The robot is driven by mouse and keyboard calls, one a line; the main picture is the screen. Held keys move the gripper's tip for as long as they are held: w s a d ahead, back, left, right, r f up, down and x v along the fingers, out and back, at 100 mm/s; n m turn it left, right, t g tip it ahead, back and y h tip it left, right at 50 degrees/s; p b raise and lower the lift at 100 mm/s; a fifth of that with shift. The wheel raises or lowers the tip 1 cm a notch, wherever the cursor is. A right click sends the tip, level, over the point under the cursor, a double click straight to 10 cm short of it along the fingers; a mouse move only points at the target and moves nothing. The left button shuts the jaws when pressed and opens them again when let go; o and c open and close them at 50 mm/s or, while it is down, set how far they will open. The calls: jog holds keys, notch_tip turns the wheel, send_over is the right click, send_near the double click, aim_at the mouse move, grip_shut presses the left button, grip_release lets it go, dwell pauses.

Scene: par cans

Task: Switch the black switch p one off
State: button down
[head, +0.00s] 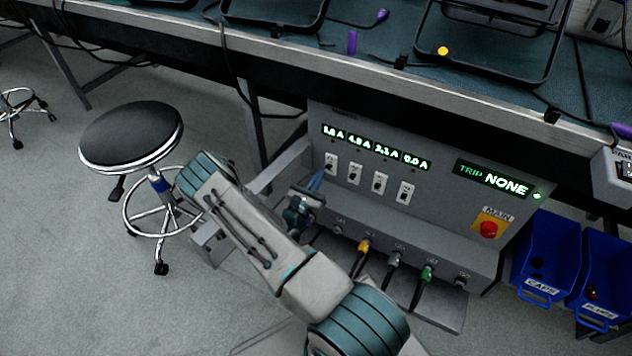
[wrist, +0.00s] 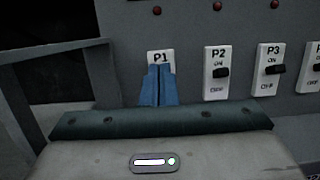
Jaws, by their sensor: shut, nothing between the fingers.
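The P1 switch (wrist: 161,56) is a white plate on the grey power panel. Its label shows above my fingers in the wrist view, but its black lever is hidden behind them there. In the head view the P1 switch (head: 330,164) shows at the left end of the switch row, with a dark lever too small to read. My gripper (wrist: 159,68) is shut and empty, its blue fingers pointing up in front of the P1 plate. I cannot tell whether they touch it. In the head view my gripper (head: 317,180) is just below and left of P1.
P2 (wrist: 217,73) and P3 (wrist: 270,72) stand right of P1, their black levers near ON. A red MAIN button (head: 488,229) is at the panel's right. Cables plug into the ledge below. A stool (head: 130,136) stands left; blue bins (head: 545,255) stand right.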

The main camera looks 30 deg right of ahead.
aim_at(327, 166)
jog(key=shift+b+x, duration=0.35)
jog(key=shift+x, duration=2.2)
jog(key=shift+f+b, duration=0.65)
jog(key=shift+f, duration=0.45)
jog(key=v, duration=0.1)
jog(key=p+v, duration=0.1)
jog(key=v, duration=0.1)
jog(key=r+v, duration=0.1)
jog(key=v, duration=0.1)
